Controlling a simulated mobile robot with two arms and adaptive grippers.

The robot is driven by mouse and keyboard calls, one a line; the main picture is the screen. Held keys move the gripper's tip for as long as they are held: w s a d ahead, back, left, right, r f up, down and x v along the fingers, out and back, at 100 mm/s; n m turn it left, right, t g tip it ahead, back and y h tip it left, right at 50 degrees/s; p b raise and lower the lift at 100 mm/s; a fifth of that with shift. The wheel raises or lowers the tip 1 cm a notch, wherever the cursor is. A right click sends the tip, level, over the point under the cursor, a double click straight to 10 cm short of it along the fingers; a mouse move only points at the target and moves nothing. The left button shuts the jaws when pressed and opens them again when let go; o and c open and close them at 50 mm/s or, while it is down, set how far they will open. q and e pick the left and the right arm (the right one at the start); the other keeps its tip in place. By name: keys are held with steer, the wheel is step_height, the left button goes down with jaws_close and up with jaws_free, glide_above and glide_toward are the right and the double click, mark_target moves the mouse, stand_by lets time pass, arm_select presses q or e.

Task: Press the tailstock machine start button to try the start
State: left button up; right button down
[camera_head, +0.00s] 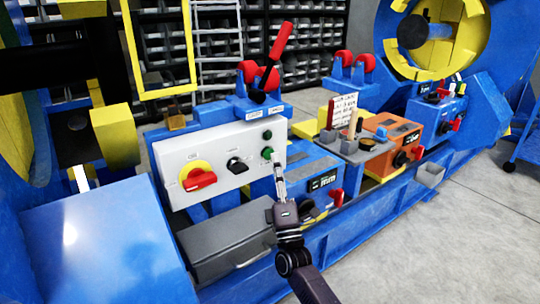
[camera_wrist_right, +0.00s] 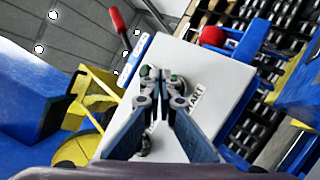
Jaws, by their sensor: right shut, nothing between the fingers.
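A white control panel (camera_head: 222,168) faces me on the blue machine. The fingers partly hide the green parts, and I cannot tell whether the tips touch the panel. My left gripper is not in view.
The panel also has a red switch on yellow (camera_head: 199,179) and a black knob (camera_head: 236,165). A red-handled lever (camera_head: 281,42) rises behind it. A grey box (camera_head: 225,240) sits below. An orange box (camera_head: 390,142) stands to the right. Open floor lies at far right.

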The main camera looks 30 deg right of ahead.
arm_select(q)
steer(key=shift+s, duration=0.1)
arm_select(e)
steer(key=shift+w, duration=0.1)
